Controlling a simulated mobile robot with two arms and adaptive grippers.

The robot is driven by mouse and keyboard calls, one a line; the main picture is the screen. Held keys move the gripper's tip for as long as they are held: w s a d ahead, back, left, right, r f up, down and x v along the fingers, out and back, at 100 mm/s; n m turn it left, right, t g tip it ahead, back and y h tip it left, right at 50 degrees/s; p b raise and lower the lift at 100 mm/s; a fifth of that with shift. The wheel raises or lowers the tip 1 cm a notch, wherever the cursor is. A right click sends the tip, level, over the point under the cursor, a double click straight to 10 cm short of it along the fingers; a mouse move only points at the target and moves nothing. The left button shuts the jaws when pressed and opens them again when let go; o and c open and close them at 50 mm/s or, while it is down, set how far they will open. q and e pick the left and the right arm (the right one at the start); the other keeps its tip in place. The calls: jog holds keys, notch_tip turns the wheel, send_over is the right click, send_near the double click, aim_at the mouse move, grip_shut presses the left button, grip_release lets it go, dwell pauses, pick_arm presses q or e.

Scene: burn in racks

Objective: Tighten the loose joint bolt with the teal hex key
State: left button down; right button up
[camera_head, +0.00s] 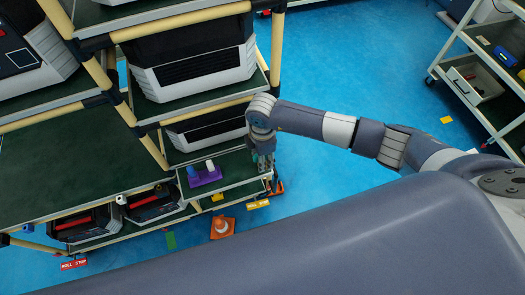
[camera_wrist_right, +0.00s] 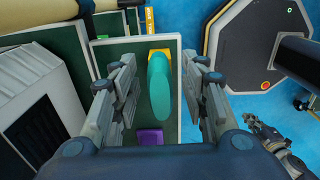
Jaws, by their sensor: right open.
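The teal hex key's thick rounded handle (camera_wrist_right: 160,88) stands between the fingers of my right gripper (camera_wrist_right: 158,60) in the right wrist view, above a yellow piece (camera_wrist_right: 153,54) on a dark green shelf. The right gripper is open, with a gap on both sides of the handle. In the head view my right gripper (camera_head: 267,172) points down over the right end of a lower shelf, hiding the key. A gripper that appears to be my left one (camera_wrist_right: 275,138) shows at the lower right of the wrist view; its opening is unclear. I cannot make out the loose bolt.
A purple holder (camera_head: 205,176) with a white and a blue piece stands on the shelf (camera_head: 230,172), left of my right gripper. Beige rack posts (camera_head: 277,48) and grey-black units (camera_head: 190,60) are close by. An orange cone (camera_head: 222,228) stands on the blue floor.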

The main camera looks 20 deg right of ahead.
grip_shut()
jog(key=c, duration=0.9)
grip_release()
jog(key=shift+r+p, duration=0.8)
jog(key=shift+r, duration=0.05)
grip_shut()
jog(key=shift+r+p, duration=1.85)
jog(key=shift+r, duration=0.25)
